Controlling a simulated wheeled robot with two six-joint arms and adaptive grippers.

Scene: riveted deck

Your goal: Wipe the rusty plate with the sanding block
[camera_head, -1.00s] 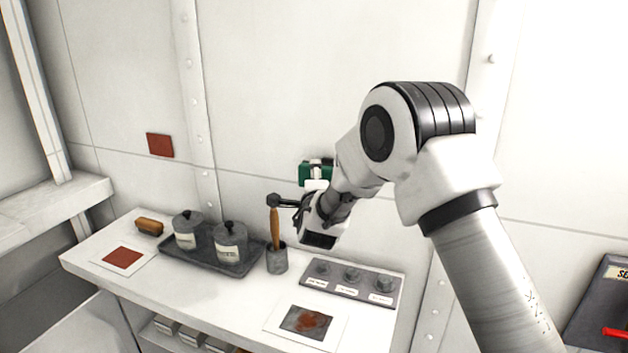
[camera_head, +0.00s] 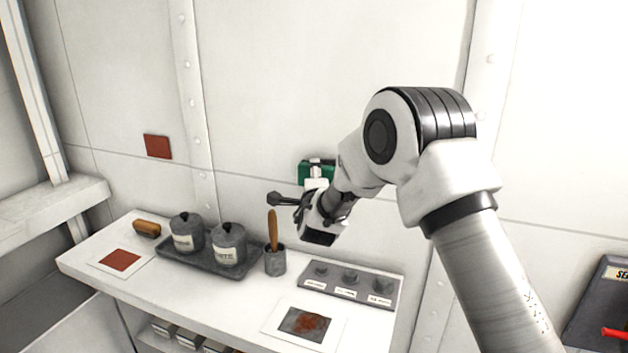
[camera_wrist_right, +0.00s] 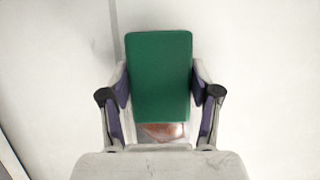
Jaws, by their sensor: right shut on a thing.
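The rusty plate (camera_head: 308,322) is a grey rectangle with an orange-brown rust patch on a white sheet at the counter's front right. My right gripper (camera_head: 317,184) is above the back of the counter near the wall, away from the plate. It is shut on a green block, which I take for the sanding block (camera_head: 316,172). In the right wrist view the green block (camera_wrist_right: 160,75) sits between the two fingers (camera_wrist_right: 160,100). A brownish patch shows just below it, too blurred to name. My left gripper is not in view.
A dark tray (camera_head: 168,252) with two lidded jars, a cup (camera_head: 275,262) with a wooden-handled tool, and a grey panel (camera_head: 340,290) with knobs stand on the counter. A brown-handled brush (camera_head: 147,229) and a red-brown square (camera_head: 120,260) lie left. The wall behind is close.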

